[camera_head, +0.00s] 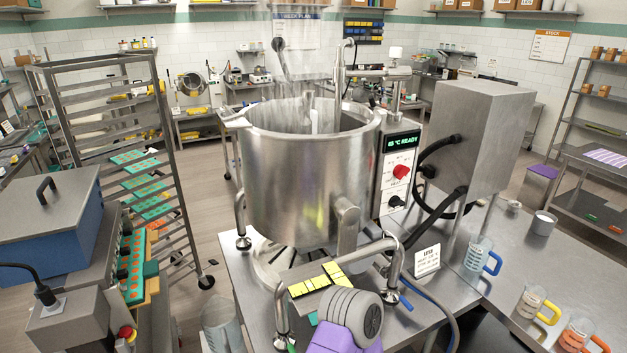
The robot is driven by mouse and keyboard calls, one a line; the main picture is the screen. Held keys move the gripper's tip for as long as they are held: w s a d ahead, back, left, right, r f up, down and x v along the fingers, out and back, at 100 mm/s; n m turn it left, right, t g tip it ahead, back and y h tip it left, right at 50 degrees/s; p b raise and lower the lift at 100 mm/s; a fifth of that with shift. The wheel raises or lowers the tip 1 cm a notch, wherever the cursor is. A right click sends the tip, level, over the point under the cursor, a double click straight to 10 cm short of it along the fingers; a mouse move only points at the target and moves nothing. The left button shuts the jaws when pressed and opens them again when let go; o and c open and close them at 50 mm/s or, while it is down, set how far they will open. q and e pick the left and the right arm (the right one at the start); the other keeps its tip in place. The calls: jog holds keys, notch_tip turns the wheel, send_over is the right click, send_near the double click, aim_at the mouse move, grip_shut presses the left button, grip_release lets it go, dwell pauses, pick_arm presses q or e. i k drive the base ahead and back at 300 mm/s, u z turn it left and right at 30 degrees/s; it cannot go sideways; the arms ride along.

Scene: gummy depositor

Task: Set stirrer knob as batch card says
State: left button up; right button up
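A steel kettle (305,190) stands on the steel table in the middle. A control panel (385,180) on its right side has a green-lit display (403,143) that seems to read "85 °C READY". Below the display is a red knob (401,171), and lower down a small black knob (396,202). Their labels and pointer settings are too small to read, so I cannot tell which is the stirrer knob. A small white card (427,260) stands on the table right of the kettle; its text is not legible. Neither gripper can be made out.
A grey box (480,140) with black cables stands right of the panel. Several jugs (480,255) stand on the right table. A bar with yellow pieces (315,281) lies before the kettle. A purple-and-grey part, probably mine, covers the bottom middle. A tray rack stands left.

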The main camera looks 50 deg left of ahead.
aim_at(394, 202)
jog(key=u, duration=0.4)
jog(key=k, duration=0.25)
jog(key=u, duration=1.05)
